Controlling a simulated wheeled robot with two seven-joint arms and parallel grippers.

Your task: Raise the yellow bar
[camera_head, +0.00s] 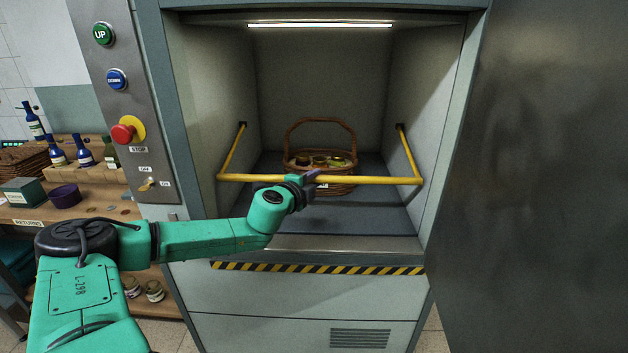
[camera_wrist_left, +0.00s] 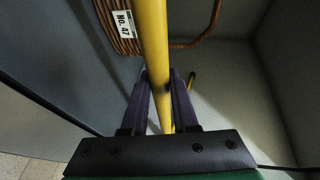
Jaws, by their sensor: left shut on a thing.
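The yellow bar (camera_head: 365,180) is a U-shaped rail across the opening of a grey lift compartment. Its two side arms run back to pivots on the inner walls, and its front rail lies roughly level, low in the opening. My left gripper (camera_head: 312,180) is at the middle of the front rail. In the left wrist view my left gripper's purple fingers (camera_wrist_left: 164,100) are shut on the yellow bar (camera_wrist_left: 154,40), one on each side. My right gripper is in neither view.
A wicker basket (camera_head: 335,184) with several jars stands inside, behind the bar. A control panel (camera_head: 125,80) with buttons is at the left. A shelf (camera_head: 85,213) with bottles is farther left. A large grey door (camera_head: 545,180) fills the right.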

